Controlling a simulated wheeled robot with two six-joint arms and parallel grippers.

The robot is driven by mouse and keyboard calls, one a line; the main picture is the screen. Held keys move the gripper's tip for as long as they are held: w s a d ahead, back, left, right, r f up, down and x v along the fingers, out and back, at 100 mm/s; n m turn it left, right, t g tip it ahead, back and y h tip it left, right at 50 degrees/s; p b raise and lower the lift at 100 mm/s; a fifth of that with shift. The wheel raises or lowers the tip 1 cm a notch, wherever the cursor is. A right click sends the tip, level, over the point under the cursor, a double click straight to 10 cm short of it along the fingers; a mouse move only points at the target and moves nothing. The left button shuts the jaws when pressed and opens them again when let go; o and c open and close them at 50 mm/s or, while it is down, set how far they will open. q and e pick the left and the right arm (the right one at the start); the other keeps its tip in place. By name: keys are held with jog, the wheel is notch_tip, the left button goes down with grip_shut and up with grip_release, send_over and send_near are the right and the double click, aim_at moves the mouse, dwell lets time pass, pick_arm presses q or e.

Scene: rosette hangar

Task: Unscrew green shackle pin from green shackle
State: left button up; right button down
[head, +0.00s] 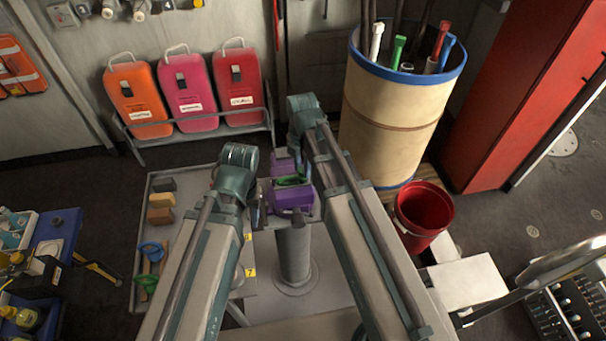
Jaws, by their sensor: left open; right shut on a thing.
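The green shackle (291,181) sits at the purple vise (291,198) on top of a grey pedestal. It is small and partly covered, so I cannot make out its pin apart from its body. My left gripper (259,209) is open just left of the vise, apart from the shackle. My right gripper (300,162) reaches down from above at the shackle and is shut, apparently on the green shackle pin. Its arm hides most of the fingers and the grip itself.
A grey tray table (200,180) with blocks and hand tools is left of the vise. A tan barrel (388,125) and a red bucket (423,210) stand to the right. Orange, pink and red cases (182,92) line the back wall.

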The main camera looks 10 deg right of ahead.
aim_at(302, 170)
jog(key=n, duration=0.5)
jog(key=shift+n, duration=0.7)
jog(key=n, duration=0.4)
jog(key=c, duration=0.5)
grip_release()
notch_tip(302, 170, up, 4)
jog(key=p, duration=0.4)
